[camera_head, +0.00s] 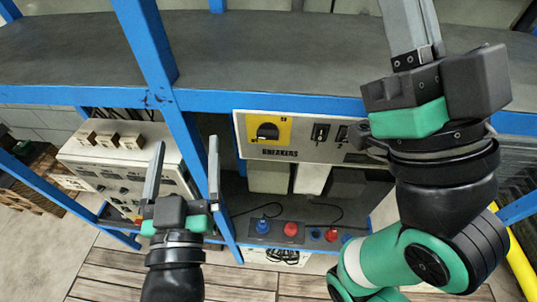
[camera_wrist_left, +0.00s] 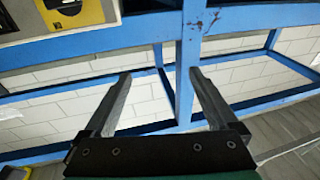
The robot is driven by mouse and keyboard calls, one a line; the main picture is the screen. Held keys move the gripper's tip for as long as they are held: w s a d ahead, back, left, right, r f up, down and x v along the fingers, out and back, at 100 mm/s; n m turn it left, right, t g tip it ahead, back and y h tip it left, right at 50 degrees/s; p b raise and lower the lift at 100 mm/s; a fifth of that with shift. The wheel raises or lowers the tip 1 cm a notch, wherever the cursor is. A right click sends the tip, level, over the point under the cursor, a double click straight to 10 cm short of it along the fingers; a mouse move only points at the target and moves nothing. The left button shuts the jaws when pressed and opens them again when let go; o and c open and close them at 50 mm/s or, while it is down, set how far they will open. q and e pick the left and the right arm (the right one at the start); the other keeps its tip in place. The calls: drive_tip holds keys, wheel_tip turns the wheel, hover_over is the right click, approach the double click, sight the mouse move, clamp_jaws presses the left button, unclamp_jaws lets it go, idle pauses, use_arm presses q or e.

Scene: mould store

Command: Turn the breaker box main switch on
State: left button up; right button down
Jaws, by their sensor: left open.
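The breaker box (camera_head: 300,153) is a light panel labelled BREAKERS, below the blue shelf edge. Its main switch (camera_head: 267,131) is a black rotary knob on a yellow plate (camera_head: 285,130). Part of the knob (camera_wrist_left: 68,6) shows at the top left of the left wrist view, to the left of the fingers. My left gripper (camera_head: 187,140) is open and empty, left of the breaker box and apart from it. It also shows in the left wrist view (camera_wrist_left: 160,73). My right gripper (camera_head: 410,25) points up at the top right; its fingertips leave the frame.
A blue upright post (camera_head: 190,135) stands between the left gripper and the breaker box. A blue beam (camera_head: 300,103) runs above the box. Another control box (camera_head: 125,160) is at left. Blue and red knobs (camera_head: 290,229) sit on a lower panel.

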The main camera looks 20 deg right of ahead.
sight(267, 137)
use_arm(q)
drive_tip(key=s+d+f+m+g+h, duration=0.3)
drive_tip(key=s+d+f, duration=0.3)
drive_tip(key=d+f, duration=0.3)
drive_tip(key=x, duration=0.7)
drive_tip(key=r+x, duration=0.1)
drive_tip(key=x, duration=0.3)
drive_tip(key=shift+d+b, duration=0.3)
drive_tip(key=shift+b, duration=0.1)
drive_tip(key=shift+w+d, duration=0.3)
drive_tip(key=shift+w, duration=0.25)
drive_tip(key=c, duration=1.4)
